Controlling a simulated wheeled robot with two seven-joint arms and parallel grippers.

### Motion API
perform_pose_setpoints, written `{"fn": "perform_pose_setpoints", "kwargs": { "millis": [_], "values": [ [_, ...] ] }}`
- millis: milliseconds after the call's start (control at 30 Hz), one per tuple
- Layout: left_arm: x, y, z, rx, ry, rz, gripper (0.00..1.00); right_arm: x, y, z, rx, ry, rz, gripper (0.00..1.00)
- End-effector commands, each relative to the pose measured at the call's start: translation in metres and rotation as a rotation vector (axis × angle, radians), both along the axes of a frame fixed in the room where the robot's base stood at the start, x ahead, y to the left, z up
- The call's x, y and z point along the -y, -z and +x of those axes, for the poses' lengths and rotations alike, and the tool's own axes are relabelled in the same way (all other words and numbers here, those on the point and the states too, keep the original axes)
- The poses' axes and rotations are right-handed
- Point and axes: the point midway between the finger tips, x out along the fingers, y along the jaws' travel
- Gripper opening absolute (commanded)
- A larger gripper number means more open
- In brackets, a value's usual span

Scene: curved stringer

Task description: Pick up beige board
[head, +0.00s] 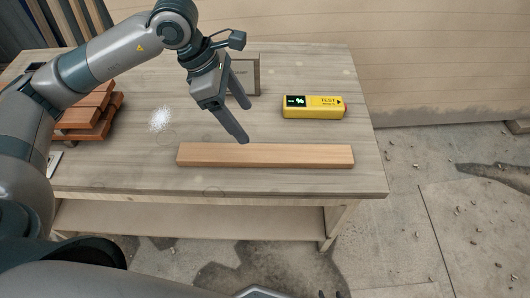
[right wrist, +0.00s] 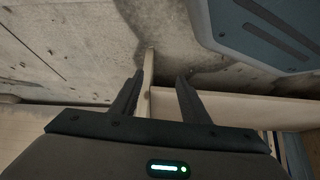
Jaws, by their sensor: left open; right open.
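The beige board (head: 290,156), a long light-brown plank, lies flat along the front edge of the table (head: 365,165) in the head view. My left gripper (head: 245,122) is open and empty. Its fingers point down toward the board, with the nearer fingertip just behind the board's back edge in the picture; I cannot tell whether it touches. My right gripper (right wrist: 160,75) is open and empty in the right wrist view, with a table leg (right wrist: 149,70) and the floor beyond its fingers. The board cannot be made out in that view.
A yellow tester (head: 313,107) lies behind the board at right. A box (head: 245,72) stands behind my left gripper. Stacked reddish-brown boards (head: 88,118) and a white speckled patch (head: 160,119) are at left. A shelf (head: 190,218) runs under the tabletop.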

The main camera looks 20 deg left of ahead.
Motion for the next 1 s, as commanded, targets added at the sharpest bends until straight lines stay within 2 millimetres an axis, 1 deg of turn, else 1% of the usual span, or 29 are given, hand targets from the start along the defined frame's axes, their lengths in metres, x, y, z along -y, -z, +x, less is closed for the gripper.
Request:
{"fn": "perform_pose_setpoints", "kwargs": {
  "millis": [200,367,400,500,633,1000],
  "values": [
    [0.015,0.036,0.003,-0.005,0.001,0.001,0.70,-0.009,-0.012,0.005,0.057,-0.008,0.020,0.41],
    [0.024,0.061,0.006,-0.004,0.000,0.001,0.70,-0.007,-0.010,-0.003,0.048,-0.010,0.016,0.41],
    [0.026,0.066,0.007,-0.004,-0.001,0.001,0.70,-0.005,-0.007,-0.008,0.035,-0.010,0.013,0.41],
    [0.030,0.075,0.008,-0.002,0.000,-0.001,0.70,-0.002,-0.002,-0.016,0.012,-0.009,0.004,0.41],
    [0.031,0.080,0.009,0.000,0.000,0.001,0.70,0.000,0.000,-0.020,0.000,-0.009,0.001,0.41],
    [0.031,0.081,0.009,0.000,0.000,0.001,0.70,0.001,0.000,-0.019,-0.001,-0.009,0.000,0.41]
  ]
}}
